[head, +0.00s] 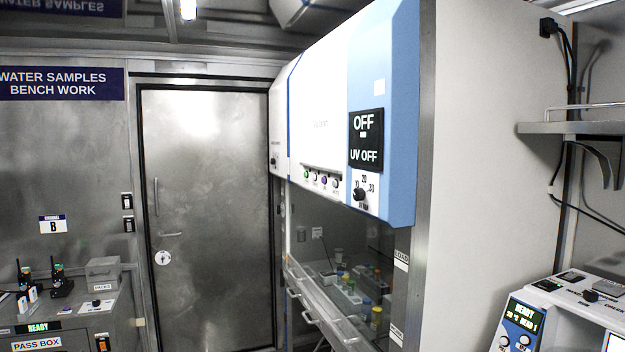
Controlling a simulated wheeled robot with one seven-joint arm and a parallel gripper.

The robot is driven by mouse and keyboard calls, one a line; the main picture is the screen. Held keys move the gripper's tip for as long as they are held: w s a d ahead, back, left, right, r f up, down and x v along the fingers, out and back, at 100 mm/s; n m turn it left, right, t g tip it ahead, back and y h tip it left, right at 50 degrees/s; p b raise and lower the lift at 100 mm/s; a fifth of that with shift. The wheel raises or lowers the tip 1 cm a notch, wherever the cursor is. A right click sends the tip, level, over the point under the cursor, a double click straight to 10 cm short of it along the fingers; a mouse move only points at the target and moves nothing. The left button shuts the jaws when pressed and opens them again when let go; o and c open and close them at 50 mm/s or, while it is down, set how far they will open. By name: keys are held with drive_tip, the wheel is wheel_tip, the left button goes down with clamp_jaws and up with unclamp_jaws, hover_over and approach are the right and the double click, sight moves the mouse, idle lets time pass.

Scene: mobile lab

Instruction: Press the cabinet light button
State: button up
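The cabinet (320,95) stands right of the door, with a white and blue slanted front. A row of small round buttons (320,180) runs along the lower front, with a green one (306,174) at the left end and a purple one (324,181) farther right. Their labels are too small to read, so I cannot tell which is the light button. A black display (366,140) above right reads "OFF" and "UV OFF". A dark knob (360,194) with a numbered dial sits below it. My gripper is not in view.
A glass sash with a handled metal rail (320,308) lies below the panel; capped bottles (376,318) stand behind the glass. A closed metal door (210,210) is left of the cabinet. Benches with devices stand at left (75,315) and right (560,320).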

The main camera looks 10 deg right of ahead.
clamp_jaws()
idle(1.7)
